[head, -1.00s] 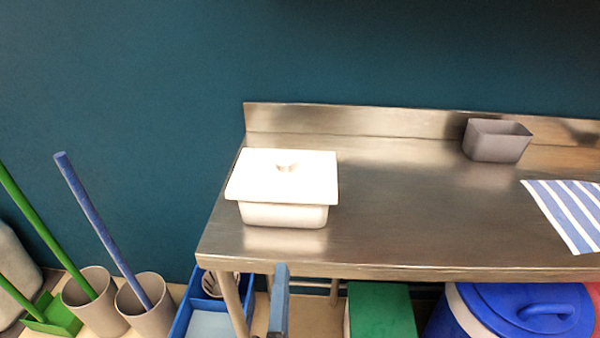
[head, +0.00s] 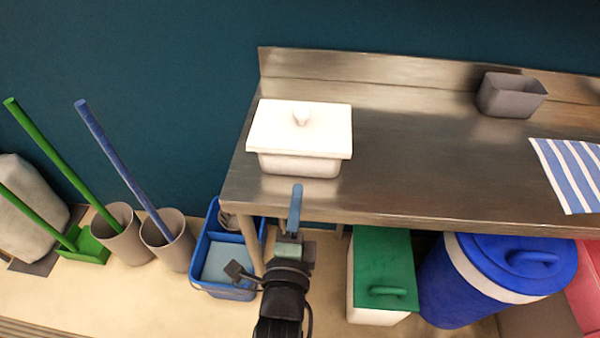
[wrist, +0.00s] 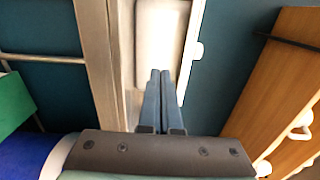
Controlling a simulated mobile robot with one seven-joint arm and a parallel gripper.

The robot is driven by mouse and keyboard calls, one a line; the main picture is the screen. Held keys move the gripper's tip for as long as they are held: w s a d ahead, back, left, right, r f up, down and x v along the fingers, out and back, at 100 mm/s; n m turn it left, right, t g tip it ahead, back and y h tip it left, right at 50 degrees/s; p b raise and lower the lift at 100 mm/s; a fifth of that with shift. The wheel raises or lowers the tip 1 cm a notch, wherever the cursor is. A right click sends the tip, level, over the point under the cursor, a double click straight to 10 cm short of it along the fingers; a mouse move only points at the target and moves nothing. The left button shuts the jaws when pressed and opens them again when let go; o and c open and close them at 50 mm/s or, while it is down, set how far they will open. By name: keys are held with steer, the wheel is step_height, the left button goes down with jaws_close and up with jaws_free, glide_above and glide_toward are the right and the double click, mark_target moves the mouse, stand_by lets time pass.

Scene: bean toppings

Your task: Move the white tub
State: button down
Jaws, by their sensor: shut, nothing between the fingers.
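The white tub (head: 300,164) is a rectangular container with a flat white lid and a small knob on top. It sits upright near the left end of the steel table (head: 420,170). My gripper (head: 296,190) is at the table's front edge, just in front of the tub and apart from it in the head view. In the wrist view, my gripper's two blue fingers (wrist: 158,75) are together with nothing between them. The white tub (wrist: 160,45) shows beyond the fingertips there, partly covered by them.
A grey bin (head: 511,98) stands at the table's back right, and a striped cloth (head: 570,175) lies at the right. Below are a green-lidded box (head: 383,275), a blue barrel (head: 450,290) and a blue bucket (head: 226,285). The table's middle is clear.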

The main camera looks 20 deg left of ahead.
mark_target(302, 164)
steer(key=shift+x, duration=2.75)
